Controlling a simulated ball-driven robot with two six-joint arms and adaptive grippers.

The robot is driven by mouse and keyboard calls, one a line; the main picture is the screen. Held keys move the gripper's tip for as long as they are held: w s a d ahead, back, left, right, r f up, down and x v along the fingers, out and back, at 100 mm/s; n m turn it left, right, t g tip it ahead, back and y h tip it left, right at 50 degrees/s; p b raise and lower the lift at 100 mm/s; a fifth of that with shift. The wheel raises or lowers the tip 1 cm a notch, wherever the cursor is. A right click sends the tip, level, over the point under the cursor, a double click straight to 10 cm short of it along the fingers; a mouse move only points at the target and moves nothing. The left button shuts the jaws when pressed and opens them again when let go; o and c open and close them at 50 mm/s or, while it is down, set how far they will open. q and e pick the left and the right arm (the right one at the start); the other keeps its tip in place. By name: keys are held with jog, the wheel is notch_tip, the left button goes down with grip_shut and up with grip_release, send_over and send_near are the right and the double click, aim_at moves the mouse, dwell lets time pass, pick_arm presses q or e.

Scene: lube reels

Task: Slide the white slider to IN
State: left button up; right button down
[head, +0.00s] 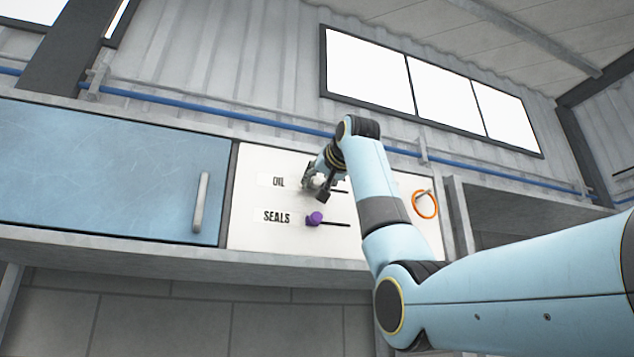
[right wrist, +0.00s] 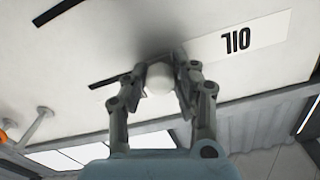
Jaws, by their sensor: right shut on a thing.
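The white slider (right wrist: 160,78) is a round white knob on the white panel (head: 262,160), in the row labelled OIL. In the right wrist view it sits between the two fingers of my right gripper (right wrist: 159,84), which is shut on it. In the head view my right gripper (head: 319,185) is at the panel beside the OIL label (head: 279,182) and partly covers the knob. A dark slot (right wrist: 110,80) runs away from the knob, to the right in the head view. I see no IN label. My left gripper is not in view.
A purple slider knob (head: 315,218) sits below, at the left end of its slot beside the SEALS label (head: 276,216). An orange ring (head: 425,204) hangs on a peg at the panel's right. A blue cabinet door (head: 110,170) is at left. A ledge runs under the panel.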

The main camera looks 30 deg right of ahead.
aim_at(346, 192)
jog(key=d, duration=0.3)
jog(key=s+d, duration=0.1)
jog(key=d, duration=0.2)
jog(key=s+d, duration=0.1)
jog(key=d, duration=0.2)
jog(key=shift+s+d, duration=0.15)
jog(key=shift+a+r, duration=0.1)
jog(key=shift+a, duration=0.15)
jog(key=c, duration=1.4)
grip_release()
jog(key=shift+d, duration=0.1)
jog(key=shift+c, duration=0.2)
jog(key=o, duration=0.4)
jog(key=shift+d, duration=0.3)
jog(key=shift+a, duration=0.2)
jog(key=shift+s+a, duration=0.1)
jog(key=shift+s, duration=0.2)
jog(key=v, duration=1.1)
jog(key=shift+s, duration=0.25)
